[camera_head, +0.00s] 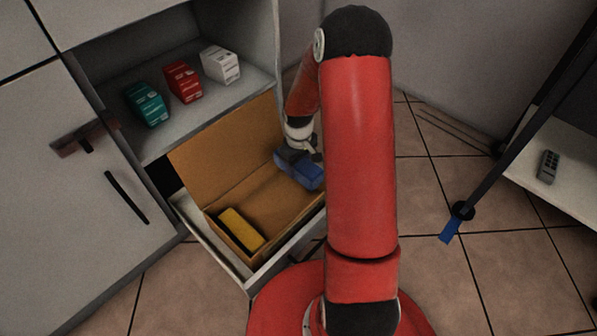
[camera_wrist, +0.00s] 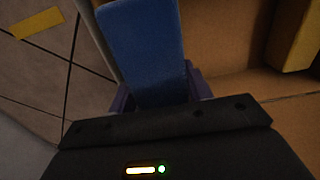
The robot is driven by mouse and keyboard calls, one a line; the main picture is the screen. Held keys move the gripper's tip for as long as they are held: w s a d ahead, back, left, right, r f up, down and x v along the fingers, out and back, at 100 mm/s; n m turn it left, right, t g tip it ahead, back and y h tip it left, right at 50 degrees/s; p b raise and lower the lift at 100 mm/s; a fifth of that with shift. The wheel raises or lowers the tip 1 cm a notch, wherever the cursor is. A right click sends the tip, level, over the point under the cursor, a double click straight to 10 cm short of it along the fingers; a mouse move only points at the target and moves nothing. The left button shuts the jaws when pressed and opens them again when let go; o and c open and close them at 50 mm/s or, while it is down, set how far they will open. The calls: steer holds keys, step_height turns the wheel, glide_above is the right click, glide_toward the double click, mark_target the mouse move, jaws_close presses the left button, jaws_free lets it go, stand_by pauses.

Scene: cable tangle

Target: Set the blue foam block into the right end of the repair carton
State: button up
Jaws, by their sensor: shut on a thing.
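The blue foam block (camera_head: 302,170) is held by my gripper (camera_head: 291,151) at the right part of the open cardboard repair carton (camera_head: 217,157). In the wrist view the blue block (camera_wrist: 148,50) sticks out from between the purple fingers of my gripper (camera_wrist: 155,95), which is shut on it. The carton's brown inside (camera_wrist: 225,40) lies beside the block there. A yellow block (camera_head: 241,229) lies in the left end of the carton and shows in the wrist view (camera_wrist: 293,36). My arm hides part of the carton's right end. I cannot tell whether the blue block touches the carton floor.
The carton sits in an open drawer (camera_head: 262,282) below a shelf with teal (camera_head: 147,104), red (camera_head: 183,83) and white (camera_head: 220,65) boxes. A cabinet door (camera_head: 85,190) stands left. A remote (camera_head: 548,166) lies on a white surface at right. Tiled floor is open at right.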

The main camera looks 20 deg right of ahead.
steer(key=shift+f, duration=1.45)
steer(key=shift+f+b, duration=0.65)
steer(key=o, duration=0.7)
steer(key=shift+c, duration=0.2)
steer(key=shift+r, duration=0.1)
